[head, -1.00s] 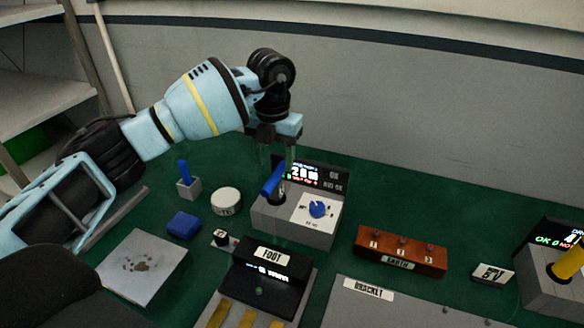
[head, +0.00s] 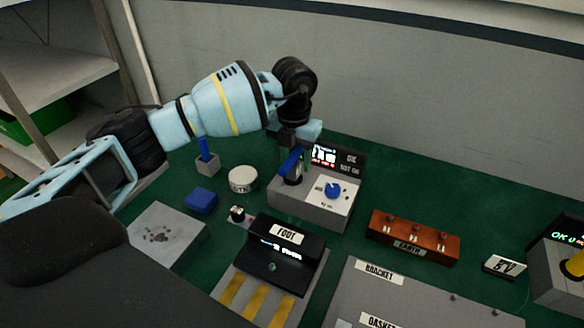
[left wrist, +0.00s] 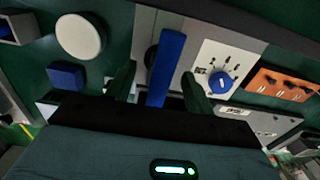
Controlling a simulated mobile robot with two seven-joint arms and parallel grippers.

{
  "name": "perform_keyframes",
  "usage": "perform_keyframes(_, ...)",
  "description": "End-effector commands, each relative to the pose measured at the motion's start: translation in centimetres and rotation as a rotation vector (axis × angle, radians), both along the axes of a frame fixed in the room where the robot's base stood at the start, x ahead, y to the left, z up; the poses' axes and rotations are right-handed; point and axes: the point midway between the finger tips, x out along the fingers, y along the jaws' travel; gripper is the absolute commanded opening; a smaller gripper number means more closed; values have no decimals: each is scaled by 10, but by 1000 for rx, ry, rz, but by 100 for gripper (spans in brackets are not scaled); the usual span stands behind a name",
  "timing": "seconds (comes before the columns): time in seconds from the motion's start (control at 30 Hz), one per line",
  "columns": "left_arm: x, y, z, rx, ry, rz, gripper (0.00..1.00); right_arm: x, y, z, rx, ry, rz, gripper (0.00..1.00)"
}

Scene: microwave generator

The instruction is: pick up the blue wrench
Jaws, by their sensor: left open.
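A blue bar, which I take to be the blue wrench (head: 291,160), stands tilted on a dark round piece on the grey box with a dial (head: 312,200). In the left wrist view the blue wrench (left wrist: 166,68) runs between the two dark fingers of my left gripper (left wrist: 157,88). The fingers are open, one on each side, with gaps to the bar. In the head view my left gripper (head: 296,146) is right at the bar's upper end, and its fingertips are mostly hidden. My right gripper is not in view.
A small holder with an upright blue handle (head: 205,150), a round white tin (head: 243,179) and a blue block (head: 201,201) stand to the left. The black FOOT unit (head: 285,255) is in front. An orange-brown block (head: 413,237) is to the right.

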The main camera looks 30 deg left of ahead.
Motion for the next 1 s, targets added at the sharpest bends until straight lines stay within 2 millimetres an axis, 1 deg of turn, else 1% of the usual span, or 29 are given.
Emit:
perform_keyframes(0.1, 0, 0, -14, 1, -1, 1, 53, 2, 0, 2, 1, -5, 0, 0)
perform_keyframes(0.2, 0, 0, -20, 0, -2, 1, 53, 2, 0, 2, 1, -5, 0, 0)
perform_keyframes(0.43, 0, 0, -22, 0, -2, 0, 53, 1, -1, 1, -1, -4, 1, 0)
perform_keyframes(0.47, 0, 0, -22, 0, -2, 0, 51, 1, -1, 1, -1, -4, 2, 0)
perform_keyframes(0.83, 0, 0, -21, 0, -2, 0, 3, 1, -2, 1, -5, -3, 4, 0)
perform_keyframes(0.87, 0, 0, -21, 0, -2, 0, 0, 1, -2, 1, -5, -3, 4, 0)
perform_keyframes(1.0, 0, 0, -20, -1, -4, 0, 0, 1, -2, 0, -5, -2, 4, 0)
